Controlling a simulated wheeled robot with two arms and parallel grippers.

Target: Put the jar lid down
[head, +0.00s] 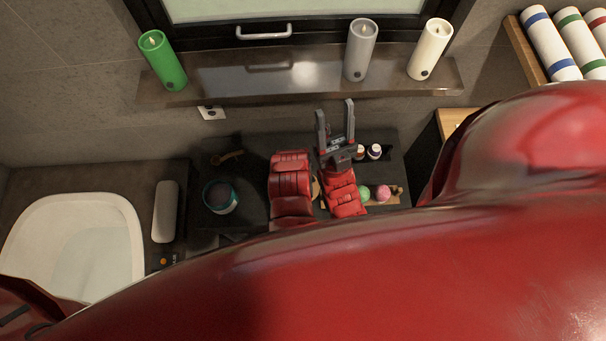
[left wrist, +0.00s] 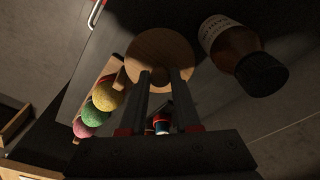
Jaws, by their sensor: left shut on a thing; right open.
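The jar lid (left wrist: 160,52) looks like a round wooden disc in the left wrist view. My left gripper (left wrist: 161,74) is shut on it, with the lid at the fingertips. In the head view the left gripper's fingers are hidden behind my red arm parts. My right gripper (head: 335,112) is open and empty above the dark counter, pointing toward the wall. An open round container with a teal rim (head: 220,197), perhaps the jar, stands on the counter left of my arms. Whether the lid touches any surface cannot be told.
A brown bottle with a black cap (left wrist: 240,55) is close right of the lid. Yellow, green and pink balls (left wrist: 105,97) lie on a wooden tray at left. Small bottles (head: 375,151) stand near my right gripper. Candles (head: 361,50) line the shelf. A white basin (head: 75,240) is far left.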

